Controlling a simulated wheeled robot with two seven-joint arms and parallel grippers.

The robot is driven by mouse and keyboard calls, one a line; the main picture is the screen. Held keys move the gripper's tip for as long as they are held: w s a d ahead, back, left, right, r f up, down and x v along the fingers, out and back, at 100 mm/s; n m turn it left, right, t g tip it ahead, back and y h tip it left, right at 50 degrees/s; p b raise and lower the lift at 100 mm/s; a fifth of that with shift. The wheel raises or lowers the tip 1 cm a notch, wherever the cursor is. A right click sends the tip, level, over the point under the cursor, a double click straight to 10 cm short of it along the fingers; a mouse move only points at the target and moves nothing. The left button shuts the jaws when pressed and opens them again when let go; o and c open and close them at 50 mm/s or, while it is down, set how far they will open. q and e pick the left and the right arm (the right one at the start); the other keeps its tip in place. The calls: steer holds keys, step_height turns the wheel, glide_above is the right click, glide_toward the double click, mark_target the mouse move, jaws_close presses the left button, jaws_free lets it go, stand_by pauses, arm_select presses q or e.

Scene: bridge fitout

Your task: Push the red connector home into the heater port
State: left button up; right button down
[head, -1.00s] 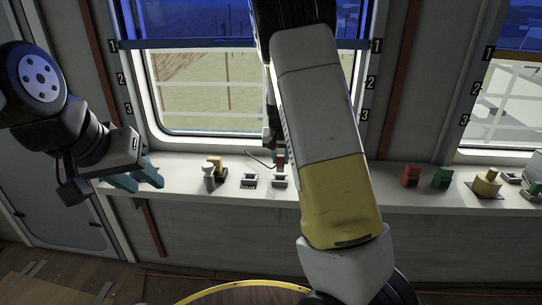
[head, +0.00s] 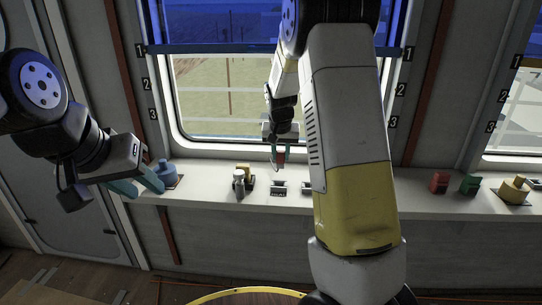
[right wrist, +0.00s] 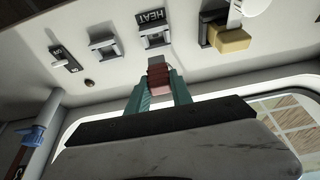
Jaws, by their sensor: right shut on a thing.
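The red connector (head: 281,158) is between the teal fingers of my right gripper (head: 281,150), which is shut on it. It also shows in the right wrist view (right wrist: 159,76). The heater port (head: 279,187) is a small grey socket on the white ledge, with a HEAT label beside it; it shows in the right wrist view too (right wrist: 155,38). The connector is above the port in the head view, with a visible gap between them in both views. My left gripper (head: 136,187) has its teal fingers spread and looks empty, near the ledge's left end.
A second grey socket (head: 307,187) sits just right of the heater port. A yellow-and-grey fitting (head: 242,181) stands to its left, and a blue fitting (head: 166,173) near my left gripper. Red (head: 439,182), green (head: 469,185) and yellow (head: 514,191) pieces stand farther right. The window rises behind.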

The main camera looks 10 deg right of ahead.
mark_target(279, 162)
steer(key=shift+a+r, duration=0.1)
steer(key=shift+a, duration=0.05)
steer(key=shift+w, duration=0.1)
steer(key=shift+f, duration=2.9)
steer(key=shift+f, duration=1.5)
steer(key=c, duration=1.1)
jaws_free()
steer(key=shift+o, duration=0.2)
steer(key=v, duration=0.7)
steer(key=shift+s+r, duration=0.25)
steer(key=shift+r, duration=0.05)
